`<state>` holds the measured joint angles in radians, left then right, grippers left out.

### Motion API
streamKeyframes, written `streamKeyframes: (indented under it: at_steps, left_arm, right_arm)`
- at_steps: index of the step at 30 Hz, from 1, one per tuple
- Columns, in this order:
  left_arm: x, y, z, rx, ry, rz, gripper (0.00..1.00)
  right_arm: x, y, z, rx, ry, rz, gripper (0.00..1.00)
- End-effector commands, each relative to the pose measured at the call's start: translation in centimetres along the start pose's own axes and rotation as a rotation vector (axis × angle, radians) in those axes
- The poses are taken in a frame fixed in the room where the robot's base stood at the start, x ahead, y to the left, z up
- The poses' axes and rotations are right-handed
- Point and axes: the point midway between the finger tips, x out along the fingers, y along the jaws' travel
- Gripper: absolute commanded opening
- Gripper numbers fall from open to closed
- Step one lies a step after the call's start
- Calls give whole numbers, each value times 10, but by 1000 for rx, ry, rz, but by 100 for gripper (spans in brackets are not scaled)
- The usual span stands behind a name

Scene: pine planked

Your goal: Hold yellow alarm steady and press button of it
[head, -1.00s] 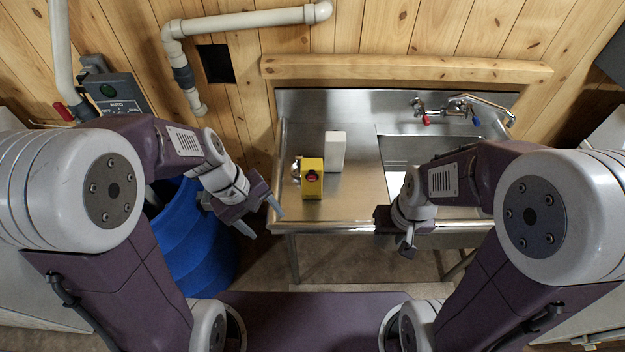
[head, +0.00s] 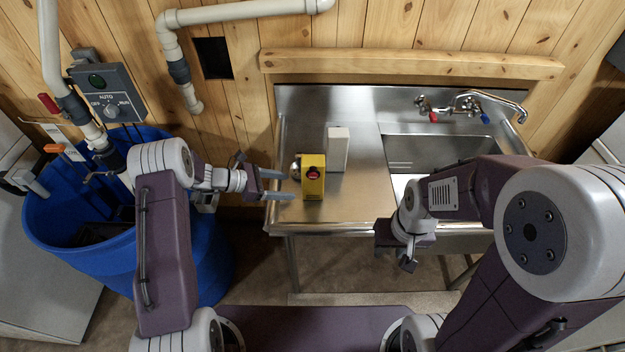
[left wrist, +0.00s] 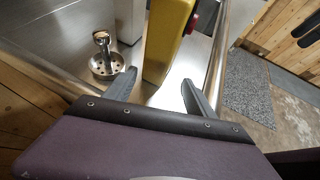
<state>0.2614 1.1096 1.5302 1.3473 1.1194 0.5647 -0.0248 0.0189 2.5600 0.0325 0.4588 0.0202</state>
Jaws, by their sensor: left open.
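The yellow alarm (head: 313,187) is an upright yellow box with a red button (head: 314,173) on its front, standing on the left part of the steel sink counter. My left gripper (head: 289,186) is open just left of the alarm, its two fingers pointing right toward it. In the left wrist view the alarm (left wrist: 167,35) stands just beyond the open fingertips (left wrist: 160,85), and its red button shows at the right side. My right gripper (head: 397,256) hangs in front of the counter's edge, right of the alarm; its finger gap is not clear.
A white box (head: 338,148) stands right behind the alarm. A metal strainer (left wrist: 106,65) sits beside the alarm on its left. The sink basin (head: 425,150) and taps (head: 455,105) are to the right. A blue barrel (head: 190,262) stands left of the counter.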

Motion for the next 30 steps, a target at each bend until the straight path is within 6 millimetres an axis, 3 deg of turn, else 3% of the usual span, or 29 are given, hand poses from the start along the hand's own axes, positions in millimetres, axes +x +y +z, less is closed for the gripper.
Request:
streamKeyframes:
  at_steps: [16, 21, 30]
  left_arm:
    - [86, -1, -4, 3, 1, -2, 64]
    - [97, -1, -1, 2, 2, -2, 64]
    - [98, 0, 0, 2, 1, -1, 64]
  right_arm:
    - [44, 1, 5, 0, 0, 0, 36]
    - [49, 1, 5, 0, 0, 0, 36]
    - [48, 1, 5, 0, 0, 0, 36]
